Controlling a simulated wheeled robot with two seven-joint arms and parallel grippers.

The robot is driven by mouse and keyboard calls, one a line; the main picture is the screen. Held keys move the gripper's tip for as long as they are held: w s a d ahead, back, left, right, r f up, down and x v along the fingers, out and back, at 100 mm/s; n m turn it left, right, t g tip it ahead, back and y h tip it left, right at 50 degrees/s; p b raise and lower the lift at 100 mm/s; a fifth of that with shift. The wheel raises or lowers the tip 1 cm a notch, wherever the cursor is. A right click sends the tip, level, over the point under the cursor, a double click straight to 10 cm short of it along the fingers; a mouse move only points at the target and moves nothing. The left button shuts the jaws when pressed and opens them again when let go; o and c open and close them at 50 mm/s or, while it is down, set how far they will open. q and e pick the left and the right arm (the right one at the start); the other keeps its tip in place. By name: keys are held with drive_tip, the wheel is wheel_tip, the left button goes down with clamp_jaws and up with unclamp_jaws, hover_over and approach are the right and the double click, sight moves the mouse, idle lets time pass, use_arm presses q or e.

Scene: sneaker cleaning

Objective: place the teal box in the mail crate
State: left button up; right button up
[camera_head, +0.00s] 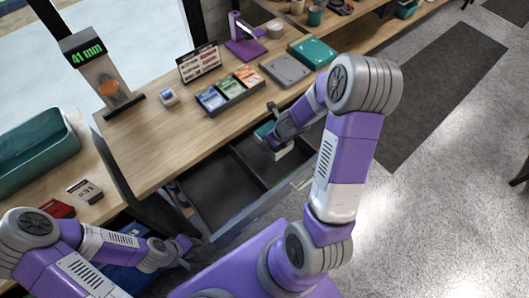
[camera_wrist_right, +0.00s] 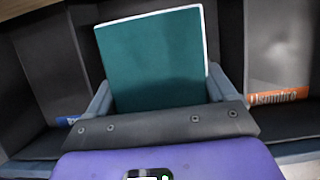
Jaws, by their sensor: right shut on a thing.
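The teal box (camera_wrist_right: 155,60) has a teal face and white edges. My right gripper (camera_head: 272,138) is shut on it, with one finger on each side in the right wrist view. It is held at the open dark drawer (camera_head: 215,185) below the counter; the box's lower part is hidden there by my gripper. My left gripper (camera_head: 184,253) is low at the lower left, empty, its fingers apart. A large green open crate (camera_head: 30,165) stands at the far left, and a blue container (camera_head: 120,278) shows partly behind my left arm. I cannot tell which is the mail crate.
Open floor lies right.

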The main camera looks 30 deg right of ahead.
sight(271, 158)
drive_tip(key=shift+b+x, duration=0.35)
drive_tip(key=shift+x, duration=0.4)
wheel_tip(271, 158, down, 9)
drive_tip(key=b, duration=0.8)
drive_tip(key=shift+f+b, duration=0.1)
drive_tip(key=shift+b, duration=0.2)
drive_tip(key=shift+f, duration=0.15)
drive_tip(key=o, duration=1)
drive_tip(key=shift+r, duration=0.25)
drive_tip(key=p+v, duration=0.8)
drive_tip(key=v, duration=0.3)
drive_tip(key=shift+s+r, duration=0.15)
drive_tip(key=shift+r, duration=0.25)
